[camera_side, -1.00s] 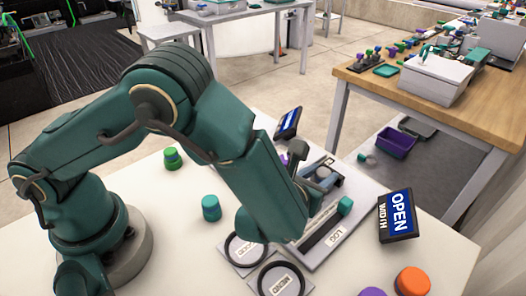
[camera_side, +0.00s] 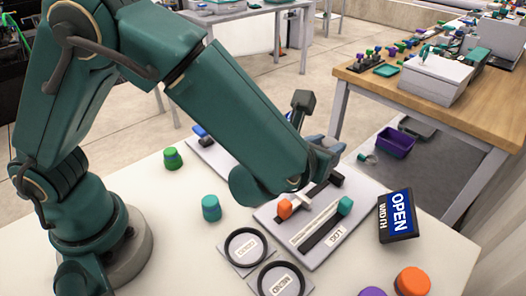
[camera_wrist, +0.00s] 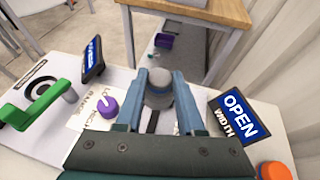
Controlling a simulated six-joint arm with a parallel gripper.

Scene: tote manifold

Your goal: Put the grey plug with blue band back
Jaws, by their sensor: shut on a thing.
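In the wrist view my gripper (camera_wrist: 162,104) is shut on a grey plug (camera_wrist: 160,84), which sits between its two fingers. The plug's top is rounded; I cannot make out a blue band clearly. In the side view my gripper (camera_side: 322,150) is above the far end of a grey slotted board (camera_side: 268,214), apart from it. The plug is mostly hidden there by my arm. The board carries an orange slider (camera_side: 284,206), a teal slider (camera_side: 345,205) and a LOG label. Two dark rings (camera_side: 246,247) (camera_side: 281,281) lie before it, the nearer labelled MEND.
A green plug (camera_side: 172,158), a teal plug (camera_side: 211,207), a purple plug (camera_side: 372,292) and an orange plug (camera_side: 412,281) stand on the table. An OPEN WIDTH sign (camera_side: 397,215) is at right. The wrist view shows a purple knob (camera_wrist: 107,106) and a green handle (camera_wrist: 40,110) at left.

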